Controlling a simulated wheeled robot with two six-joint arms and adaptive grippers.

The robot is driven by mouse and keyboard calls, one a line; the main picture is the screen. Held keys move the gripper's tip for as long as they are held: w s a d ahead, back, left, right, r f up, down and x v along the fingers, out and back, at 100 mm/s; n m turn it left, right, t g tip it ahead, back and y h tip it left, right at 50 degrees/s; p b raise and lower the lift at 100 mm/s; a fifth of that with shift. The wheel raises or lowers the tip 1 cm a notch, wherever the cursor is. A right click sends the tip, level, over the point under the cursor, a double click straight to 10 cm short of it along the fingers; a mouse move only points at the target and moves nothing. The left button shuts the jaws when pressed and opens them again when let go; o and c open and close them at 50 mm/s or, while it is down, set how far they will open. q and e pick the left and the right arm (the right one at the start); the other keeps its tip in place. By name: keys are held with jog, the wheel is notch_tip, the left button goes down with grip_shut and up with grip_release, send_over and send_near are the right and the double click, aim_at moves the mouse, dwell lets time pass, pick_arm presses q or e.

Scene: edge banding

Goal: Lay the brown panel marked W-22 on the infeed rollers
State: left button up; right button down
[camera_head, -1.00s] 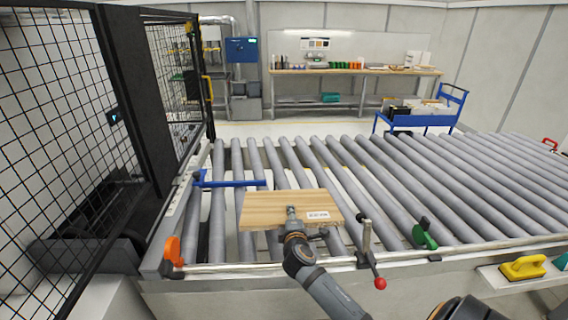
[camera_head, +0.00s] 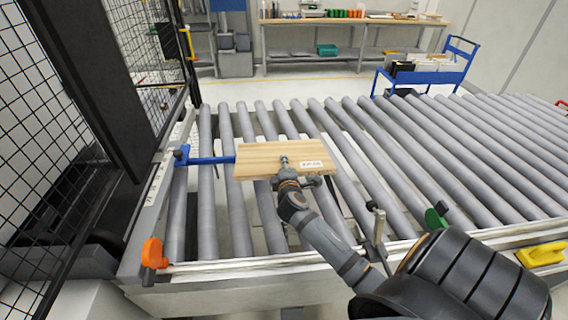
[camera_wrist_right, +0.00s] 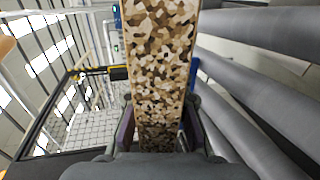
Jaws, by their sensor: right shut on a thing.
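A light wood panel (camera_head: 285,158) with a white label (camera_head: 312,164) is over the left part of the infeed rollers (camera_head: 230,200) in the head view. The label's print is too small to read. My right gripper (camera_head: 287,176) is shut on the panel's near side. In the right wrist view the panel (camera_wrist_right: 160,60) shows a narrow, speckled brown-and-cream face between the two fingers. I cannot tell whether the panel touches the rollers or is held just above them. My left gripper is not in view.
A blue bar (camera_head: 210,160) lies across the rollers at the panel's left end. A black mesh fence (camera_head: 60,110) bounds the left. Rollers to the right are clear.

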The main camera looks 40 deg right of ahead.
notch_tip(320, 180, down, 12)
jog(key=b, duration=1)
jog(key=shift+w, duration=0.15)
jog(key=c, duration=1.2)
grip_release()
jog(key=shift+o, duration=0.2)
